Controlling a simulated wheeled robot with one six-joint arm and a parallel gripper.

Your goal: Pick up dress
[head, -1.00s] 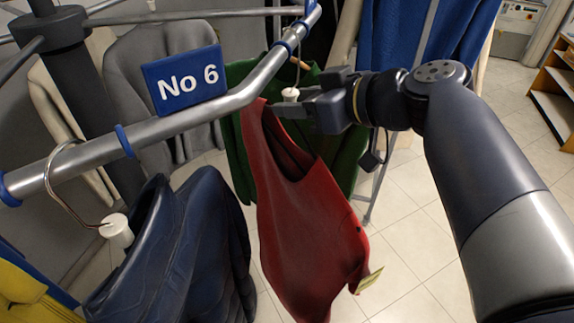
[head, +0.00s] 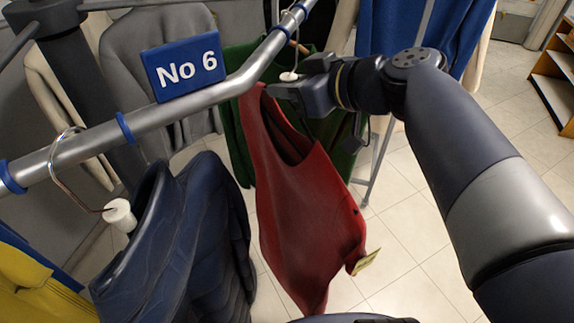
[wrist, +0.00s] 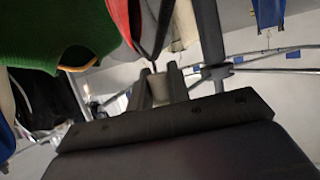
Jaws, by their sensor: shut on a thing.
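The red dress (head: 305,205) hangs in the middle of the head view, below the rail, with a small yellow tag at its lower right. My gripper (head: 285,88) is at the top of the dress, shut on its hanger at the white piece (head: 289,76). In the wrist view my two fingers (wrist: 159,88) stand on either side of this pale piece, and a strip of the red dress (wrist: 126,22) shows just above. The hanger's hook is mostly hidden in the head view.
The metal rail (head: 190,112) with the blue No 6 sign (head: 182,67) runs beside the dress. A dark blue padded jacket (head: 185,245) hangs at left, a green garment (head: 240,130) behind. Shelves (head: 556,75) stand at right; tiled floor is clear.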

